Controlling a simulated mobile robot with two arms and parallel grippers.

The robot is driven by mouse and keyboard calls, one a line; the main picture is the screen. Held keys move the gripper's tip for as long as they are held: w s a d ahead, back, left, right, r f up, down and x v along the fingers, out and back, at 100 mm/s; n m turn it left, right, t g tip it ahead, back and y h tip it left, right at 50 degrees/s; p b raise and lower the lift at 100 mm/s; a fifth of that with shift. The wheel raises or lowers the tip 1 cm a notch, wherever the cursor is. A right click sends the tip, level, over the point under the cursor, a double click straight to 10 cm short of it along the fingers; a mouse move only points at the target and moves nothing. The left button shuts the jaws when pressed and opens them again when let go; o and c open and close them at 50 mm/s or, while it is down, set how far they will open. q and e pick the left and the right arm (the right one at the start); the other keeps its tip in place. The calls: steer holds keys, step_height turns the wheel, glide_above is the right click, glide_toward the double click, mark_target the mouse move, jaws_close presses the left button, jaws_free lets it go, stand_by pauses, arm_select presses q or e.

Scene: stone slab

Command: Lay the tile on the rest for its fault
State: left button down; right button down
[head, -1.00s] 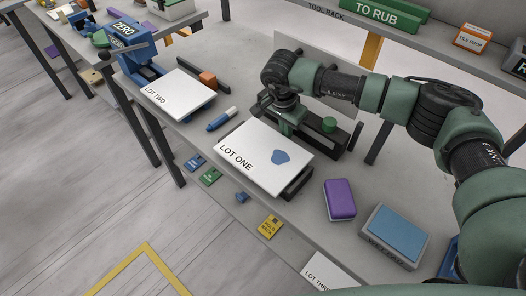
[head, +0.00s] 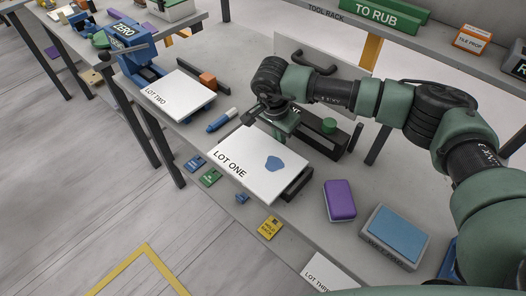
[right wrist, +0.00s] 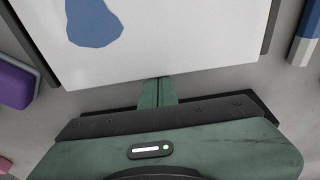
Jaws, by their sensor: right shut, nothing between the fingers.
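The white tile marked LOT ONE (head: 250,150), with a blue patch (head: 273,163), lies flat over a dark support (head: 298,188) near the slab's front edge. A white tile marked LOT TWO (head: 180,92) lies further left. Part of a white piece marked LOT THR (head: 328,272) shows at the bottom. My right gripper (right wrist: 157,92) is shut and empty, its fingertips at the LOT ONE tile's edge, apparently touching it. In the head view the fingertips are hidden behind the wrist and tile. Which item is the rest for its fault I cannot tell. My left gripper is out of view.
A dark fixture with a green knob (head: 328,125) stands behind the tile. A purple block (head: 340,200) and a blue-topped pad (head: 394,234) are to the right. A blue marker (head: 221,120) lies left. Small colored tags line the front edge. The tool rack (head: 400,40) is behind.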

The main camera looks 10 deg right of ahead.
steer(key=shift+w+d, duration=0.1)
steer(key=shift+w+d+b, duration=0.25)
steer(key=shift+d+b, duration=0.15)
step_height(320, 180, up, 9)
steer(key=p, duration=0.4)
stand_by(0.4)
stand_by(0.5)
